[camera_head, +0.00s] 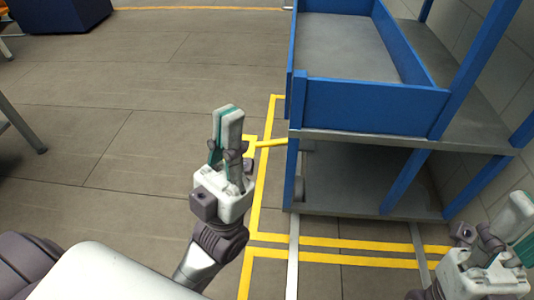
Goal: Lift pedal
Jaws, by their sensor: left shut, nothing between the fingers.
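A yellow bar (271,143), which looks like the pedal, sticks out to the left from the side of the blue and grey rack (370,105). Its left end lies close beside my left gripper (229,110), partly hidden behind it. My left gripper points up and away, its two fingers closed together with nothing between them. I cannot tell whether it touches the bar. My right gripper (522,213) is at the lower right edge, in front of the rack and partly cut off. Whether its fingers are open or shut is unclear.
The rack has a blue-edged upper tray and a grey lower shelf (360,180), both looking empty. Yellow floor lines (262,190) run around its base. The floor (130,110) to the left is clear. A blue box (62,14) stands at the far left.

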